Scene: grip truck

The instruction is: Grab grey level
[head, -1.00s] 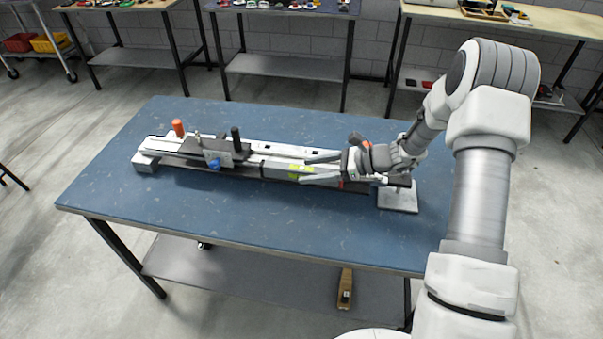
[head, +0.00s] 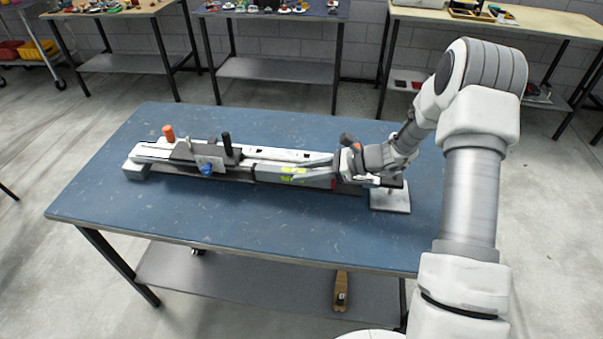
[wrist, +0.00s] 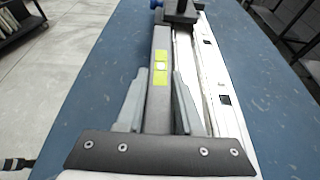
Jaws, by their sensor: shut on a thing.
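The grey level (head: 268,173) is a long bar with yellow-green windows. It lies lengthwise beside a white rail on the blue table, and its left end is next to the rail's clamp parts. In the wrist view the level (wrist: 160,40) runs between the two grey fingers. My gripper (head: 305,172) is shut on the level near its right part, with one finger on each long side. My gripper also shows in the wrist view (wrist: 161,85). The level's near end is hidden by the gripper's palm. I cannot tell whether the level is clear of the table.
The white rail (head: 265,153) carries an orange handle (head: 168,132), a black handle (head: 227,144) and a blue knob (head: 206,169). A grey foot plate (head: 390,201) sits under my wrist. The blue table (head: 240,230) is bare in front. Other benches stand behind.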

